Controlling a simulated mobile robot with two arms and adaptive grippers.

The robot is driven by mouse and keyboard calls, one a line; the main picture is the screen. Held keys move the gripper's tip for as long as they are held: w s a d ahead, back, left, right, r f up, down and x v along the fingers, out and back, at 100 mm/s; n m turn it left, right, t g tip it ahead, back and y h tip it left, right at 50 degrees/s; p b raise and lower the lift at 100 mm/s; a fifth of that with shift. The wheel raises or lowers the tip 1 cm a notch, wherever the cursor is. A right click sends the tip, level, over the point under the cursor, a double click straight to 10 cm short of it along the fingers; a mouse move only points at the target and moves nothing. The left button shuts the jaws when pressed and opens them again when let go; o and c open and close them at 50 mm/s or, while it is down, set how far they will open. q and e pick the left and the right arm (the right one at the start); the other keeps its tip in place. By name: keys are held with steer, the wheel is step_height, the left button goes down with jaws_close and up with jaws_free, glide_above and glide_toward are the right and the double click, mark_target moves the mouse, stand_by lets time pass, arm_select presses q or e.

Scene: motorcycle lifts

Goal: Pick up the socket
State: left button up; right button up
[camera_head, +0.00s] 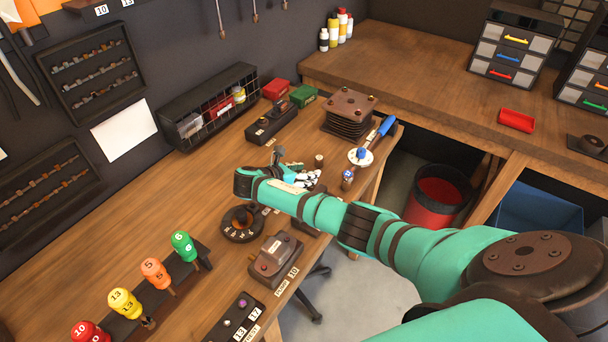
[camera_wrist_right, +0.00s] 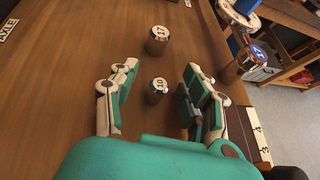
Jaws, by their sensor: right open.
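Two short dark sockets stand upright on the wooden bench in the right wrist view. The one marked 10 (camera_wrist_right: 155,91) lies between the spread fingers of my right gripper (camera_wrist_right: 160,84), apart from both. The larger one marked 17 (camera_wrist_right: 157,40) stands just beyond the fingertips. In the head view my right gripper (camera_head: 293,170) is low over the bench, and one socket (camera_head: 319,161) shows beside it; the other is hidden or too small to tell. My right gripper is open and holds nothing. My left gripper is not in view.
A dark ring (camera_head: 242,224) and a brown block (camera_head: 275,259) sit in front. A stack of brown plates (camera_head: 349,111) stands behind. Numbered screwdrivers (camera_head: 155,270) stand at left.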

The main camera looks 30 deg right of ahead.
jaws_close()
steer(key=shift+r, duration=0.15)
stand_by(0.4)
